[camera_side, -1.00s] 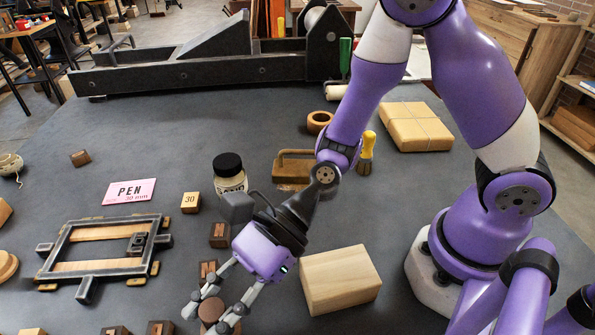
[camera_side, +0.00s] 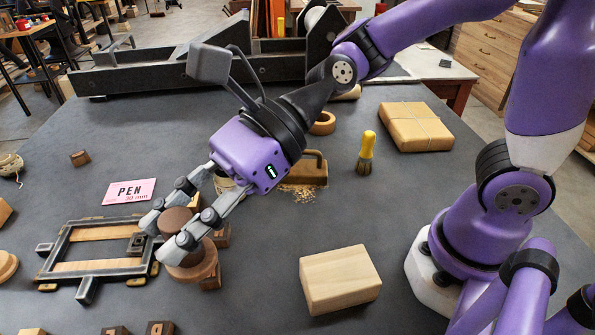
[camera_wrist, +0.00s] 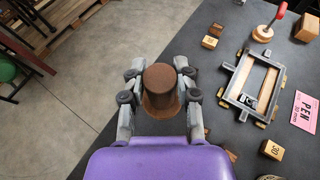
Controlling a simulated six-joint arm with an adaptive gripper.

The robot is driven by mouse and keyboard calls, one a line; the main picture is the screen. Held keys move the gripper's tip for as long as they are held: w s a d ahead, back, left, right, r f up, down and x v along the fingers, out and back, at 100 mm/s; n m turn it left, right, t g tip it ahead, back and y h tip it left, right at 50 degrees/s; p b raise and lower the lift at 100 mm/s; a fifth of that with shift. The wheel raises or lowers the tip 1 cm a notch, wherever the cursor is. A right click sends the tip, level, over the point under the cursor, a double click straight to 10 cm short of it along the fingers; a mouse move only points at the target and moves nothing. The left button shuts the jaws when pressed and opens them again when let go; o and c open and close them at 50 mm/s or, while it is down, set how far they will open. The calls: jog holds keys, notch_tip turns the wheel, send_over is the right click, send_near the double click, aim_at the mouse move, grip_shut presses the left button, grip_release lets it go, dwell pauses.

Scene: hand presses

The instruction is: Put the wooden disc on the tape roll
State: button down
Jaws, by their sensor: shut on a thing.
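The wooden disc (camera_side: 200,265) is brown and round, with a thick knob on top. My gripper (camera_side: 171,232) is shut on its knob and holds it, slightly tilted, above the table just right of the dark frame. In the wrist view the disc (camera_wrist: 160,105) sits between the fingers of my gripper (camera_wrist: 160,85), its brown knob facing the camera. The tape roll (camera_side: 322,128) is a tan ring lying at the back middle of the table, partly hidden behind my wrist. The disc is well apart from it.
A dark frame (camera_side: 75,232) lies left of my gripper, with a pink PEN card (camera_side: 130,191) behind it. A wooden plane (camera_side: 305,172), yellow-handled brush (camera_side: 366,150), wrapped parcel (camera_side: 416,126) and pale wood block (camera_side: 340,279) stand to the right. Small letter blocks are scattered about.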

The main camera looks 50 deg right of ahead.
jog(key=w+d+m+t+h, duration=0.7)
jog(key=w+d+m+t, duration=0.3)
jog(key=w+d, duration=1.05)
jog(key=s+d+m+h, duration=0.1)
jog(key=d+m+h, duration=0.4)
jog(key=d, duration=1)
jog(key=s+d+m+h, duration=0.2)
jog(key=d+m+h, duration=0.25)
jog(key=d, duration=0.95)
jog(key=shift+h, duration=0.45)
jog(key=f, duration=1.3)
jog(key=shift+w+d, duration=0.1)
jog(key=shift+d, duration=0.1)
jog(key=c, duration=0.6)
grip_release()
jog(key=shift+f, duration=0.1)
